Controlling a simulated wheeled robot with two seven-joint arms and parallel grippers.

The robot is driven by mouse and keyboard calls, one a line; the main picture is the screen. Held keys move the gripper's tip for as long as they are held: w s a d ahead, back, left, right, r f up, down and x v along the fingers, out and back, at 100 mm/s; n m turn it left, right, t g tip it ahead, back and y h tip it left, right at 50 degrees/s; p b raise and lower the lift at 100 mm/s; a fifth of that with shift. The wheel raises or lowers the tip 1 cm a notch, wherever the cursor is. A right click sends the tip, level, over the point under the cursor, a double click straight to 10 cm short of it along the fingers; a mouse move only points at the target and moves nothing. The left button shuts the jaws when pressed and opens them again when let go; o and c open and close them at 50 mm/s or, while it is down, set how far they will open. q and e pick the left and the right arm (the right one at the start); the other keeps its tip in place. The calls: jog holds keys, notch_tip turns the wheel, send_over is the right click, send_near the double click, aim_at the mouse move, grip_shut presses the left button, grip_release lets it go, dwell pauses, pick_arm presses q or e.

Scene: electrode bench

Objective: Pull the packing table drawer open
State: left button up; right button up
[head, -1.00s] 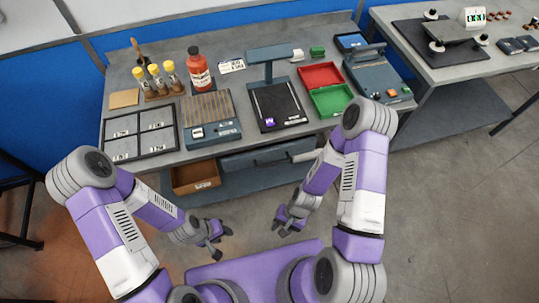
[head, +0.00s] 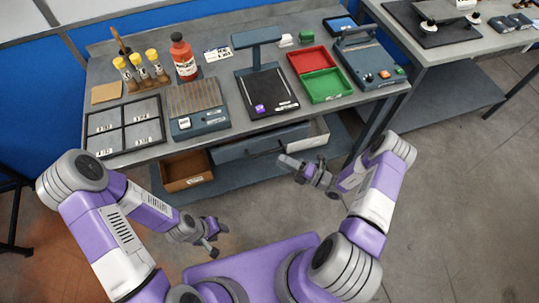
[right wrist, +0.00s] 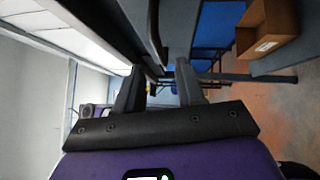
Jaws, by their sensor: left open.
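The packing table (head: 225,140) has a blue-grey drawer (head: 235,150) under its top, with a dark bar handle on the front. The drawer looks shut or nearly so. My right gripper (head: 284,162) is just in front of the drawer's right part. In the right wrist view its two fingers (right wrist: 158,75) stand apart, and a dark bar (right wrist: 155,35) runs up from between their tips. I cannot tell whether that bar is the handle or whether they touch it. My left gripper (head: 214,238) is open and empty, low in front of the table and away from the drawer.
An open brown bin (head: 186,182) stands left of the drawer, on the lower shelf. The tabletop holds a divided tray (head: 124,124), a red bottle (head: 184,60), a scale-like stand (head: 265,100) and red (head: 312,59) and green (head: 327,85) trays. The floor at right is clear.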

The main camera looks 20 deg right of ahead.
jog(key=f+x, duration=0.1)
jog(key=x, duration=0.5)
jog(key=shift+a+r+b, duration=0.2)
jog(key=shift+r+b, duration=0.2)
jog(key=shift+r, duration=0.05)
jog(key=shift+c, duration=0.2)
grip_shut()
